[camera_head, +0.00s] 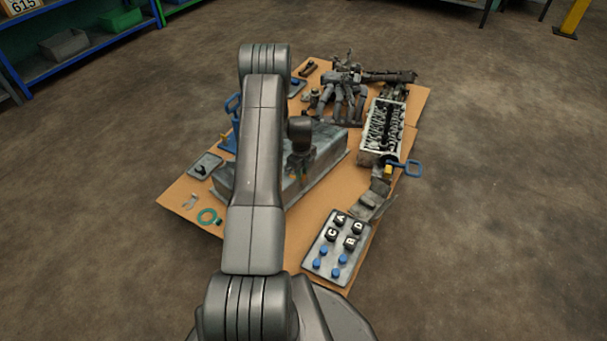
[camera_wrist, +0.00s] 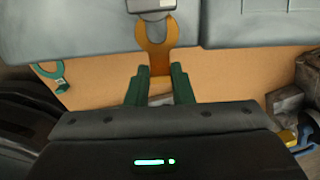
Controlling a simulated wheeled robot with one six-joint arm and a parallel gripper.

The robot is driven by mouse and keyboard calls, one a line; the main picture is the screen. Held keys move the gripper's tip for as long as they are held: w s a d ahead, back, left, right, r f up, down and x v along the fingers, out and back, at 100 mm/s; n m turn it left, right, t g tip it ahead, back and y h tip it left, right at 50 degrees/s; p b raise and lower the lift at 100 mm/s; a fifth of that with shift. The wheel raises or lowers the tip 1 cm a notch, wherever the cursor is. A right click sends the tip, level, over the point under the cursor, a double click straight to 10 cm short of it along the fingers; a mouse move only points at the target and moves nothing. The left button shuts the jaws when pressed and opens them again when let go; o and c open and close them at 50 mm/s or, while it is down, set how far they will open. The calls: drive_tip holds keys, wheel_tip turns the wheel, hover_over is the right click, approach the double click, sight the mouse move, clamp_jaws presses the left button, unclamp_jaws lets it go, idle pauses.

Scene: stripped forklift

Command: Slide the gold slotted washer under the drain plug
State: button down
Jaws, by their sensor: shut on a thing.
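The gold slotted washer (camera_wrist: 156,60) shows in the wrist view as a flat fork, its open slot facing the top of the picture. My gripper (camera_wrist: 160,77) has green fingers shut on its near tab. The drain plug (camera_wrist: 152,4) is a grey block at the top edge, cut off by the frame. The washer's prongs reach up to its lower edge, on either side of it. I cannot tell whether they lie under it or touch it. In the head view, my gripper (camera_head: 300,172) is over the grey pan (camera_head: 325,135); the washer and plug cannot be made out there.
A grey plate (camera_head: 335,250) with lettered black blocks and blue pegs is at the front. A cylinder head (camera_head: 383,130) and a dark manifold (camera_head: 345,95) lie behind and right.

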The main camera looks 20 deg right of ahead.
drive_tip(key=shift+w+a, duration=0.2)
drive_tip(key=shift+w, duration=0.15)
idle(0.3)
drive_tip(key=shift+w+a+b, duration=0.3)
drive_tip(key=shift+w+b, duration=0.1)
drive_tip(key=shift+w, duration=0.1)
drive_tip(key=shift+w+a, duration=0.1)
drive_tip(key=shift+w, duration=0.15)
drive_tip(key=shift+w+a+b, duration=0.15)
drive_tip(key=shift+w+b, duration=0.1)
drive_tip(key=shift+b, duration=0.05)
idle(0.4)
drive_tip(key=c, duration=1.2)
unclamp_jaws()
drive_tip(key=shift+r, duration=0.15)
